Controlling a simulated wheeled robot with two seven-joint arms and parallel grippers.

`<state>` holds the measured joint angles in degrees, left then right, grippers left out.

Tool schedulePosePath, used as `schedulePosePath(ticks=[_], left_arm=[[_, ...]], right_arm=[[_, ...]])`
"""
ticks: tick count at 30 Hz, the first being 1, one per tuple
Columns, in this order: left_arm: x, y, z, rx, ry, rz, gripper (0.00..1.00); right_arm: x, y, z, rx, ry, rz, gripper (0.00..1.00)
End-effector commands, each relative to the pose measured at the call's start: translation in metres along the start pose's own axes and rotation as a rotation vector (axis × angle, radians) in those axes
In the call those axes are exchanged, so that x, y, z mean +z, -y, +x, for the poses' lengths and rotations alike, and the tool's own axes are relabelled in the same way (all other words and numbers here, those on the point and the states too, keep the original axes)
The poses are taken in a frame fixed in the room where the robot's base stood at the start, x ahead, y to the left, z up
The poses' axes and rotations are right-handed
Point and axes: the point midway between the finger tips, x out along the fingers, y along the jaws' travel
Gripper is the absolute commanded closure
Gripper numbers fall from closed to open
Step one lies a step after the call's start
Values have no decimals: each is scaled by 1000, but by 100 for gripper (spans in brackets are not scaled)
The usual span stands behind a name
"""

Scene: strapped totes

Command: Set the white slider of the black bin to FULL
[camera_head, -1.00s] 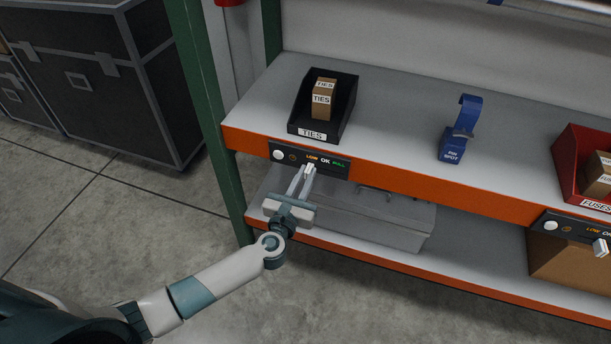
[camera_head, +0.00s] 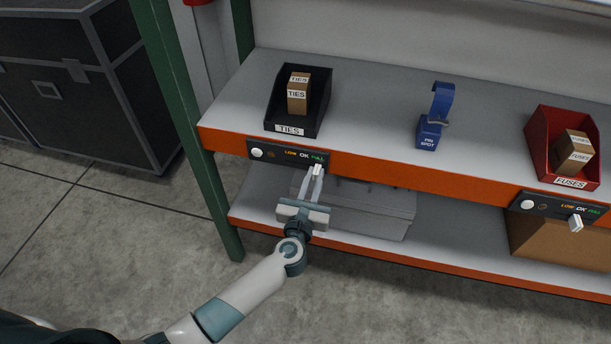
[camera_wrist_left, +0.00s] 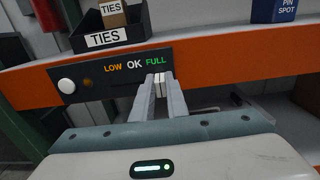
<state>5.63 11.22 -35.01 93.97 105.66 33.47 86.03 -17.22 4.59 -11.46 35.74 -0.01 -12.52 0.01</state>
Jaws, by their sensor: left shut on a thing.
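The black bin (camera_head: 318,98) labelled TIES stands on the upper shelf and holds a brown TIES box (camera_head: 298,97). Below it, the black panel (camera_head: 275,154) on the orange shelf edge reads LOW, OK, FULL. The panel also shows in the left wrist view (camera_wrist_left: 92,88). My left gripper (camera_head: 316,174) is shut on the white slider (camera_wrist_left: 159,86), which sits under the word FULL. The fingers hide much of the slider. In the left wrist view, the fingertips (camera_wrist_left: 160,82) lie on both sides of it. My right gripper is not in view.
A red FUSES bin (camera_head: 540,144) stands to the right, with its own panel and white slider (camera_head: 575,223) below. A blue PIN SPOT holder (camera_head: 428,134) stands between the bins. A grey case (camera_head: 375,212) lies on the lower shelf behind my gripper.

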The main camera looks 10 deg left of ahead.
Motion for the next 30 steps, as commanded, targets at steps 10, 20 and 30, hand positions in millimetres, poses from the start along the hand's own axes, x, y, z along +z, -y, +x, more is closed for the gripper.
schedulePosePath(ticks=[10, 20, 30], left_arm=[[-1, 3, -1, -7, -1, -2, 67], [0, 2, -2, -5, 0, -2, 67], [-2, 2, -29, -4, -1, -3, 67]], right_arm=[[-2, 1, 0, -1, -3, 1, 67], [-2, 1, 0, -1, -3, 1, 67], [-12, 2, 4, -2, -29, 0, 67]])
